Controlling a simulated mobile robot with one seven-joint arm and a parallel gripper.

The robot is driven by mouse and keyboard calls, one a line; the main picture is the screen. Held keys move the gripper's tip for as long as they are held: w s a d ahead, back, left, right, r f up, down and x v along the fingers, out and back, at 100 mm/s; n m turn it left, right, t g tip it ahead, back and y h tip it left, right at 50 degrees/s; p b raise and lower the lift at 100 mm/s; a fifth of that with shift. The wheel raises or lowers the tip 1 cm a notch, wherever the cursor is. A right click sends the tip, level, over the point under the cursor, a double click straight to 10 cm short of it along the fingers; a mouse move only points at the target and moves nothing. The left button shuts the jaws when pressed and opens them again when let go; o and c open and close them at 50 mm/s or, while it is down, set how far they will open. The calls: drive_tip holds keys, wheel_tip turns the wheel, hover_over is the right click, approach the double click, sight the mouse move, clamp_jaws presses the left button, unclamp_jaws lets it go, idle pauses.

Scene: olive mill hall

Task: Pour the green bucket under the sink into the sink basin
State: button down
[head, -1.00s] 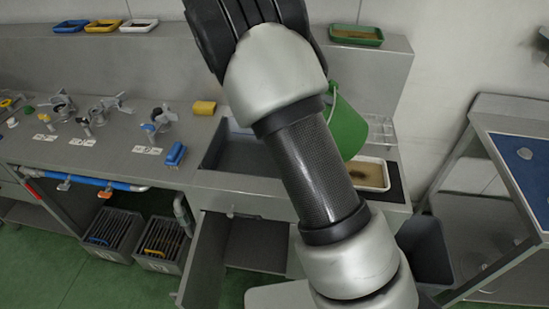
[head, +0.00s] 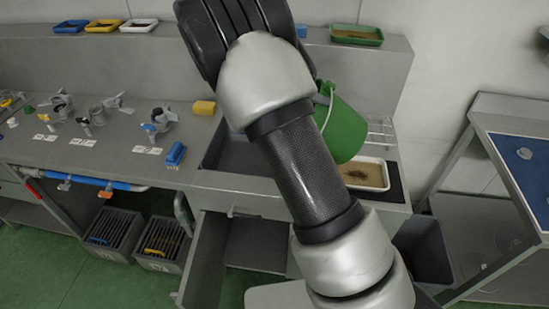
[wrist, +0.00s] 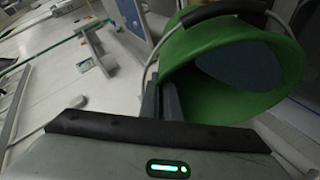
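The green bucket (head: 343,128) is raised above the counter at the right side of the sink basin (head: 240,156), partly behind my arm and tilted. In the wrist view the bucket (wrist: 285,62) shows its open mouth and grey-dark inside, with its handle curving beside it. My gripper (wrist: 163,98) is at the bucket's edge in the wrist view, with its fingers partly covered by the bucket and the wrist housing. The bucket stays up off the counter with it, so it appears held. My arm hides much of the basin.
A white tray with brown contents (head: 364,174) lies right of the basin, below the bucket. A blue brush (head: 175,154) and a yellow sponge (head: 204,107) lie left of the basin. A wire rack (head: 380,132) is behind the tray.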

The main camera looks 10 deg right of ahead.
drive_tip(key=shift+w+a+f+h, duration=0.15)
drive_tip(key=shift+w+a+h, duration=0.05)
drive_tip(key=shift+a+h, duration=0.2)
idle(1.0)
drive_tip(key=shift+w+a+f+n+h+p, duration=0.1)
drive_tip(key=shift+w+a+n+h+p, duration=0.15)
drive_tip(key=shift+a+n+h+p, duration=0.35)
idle(6.0)
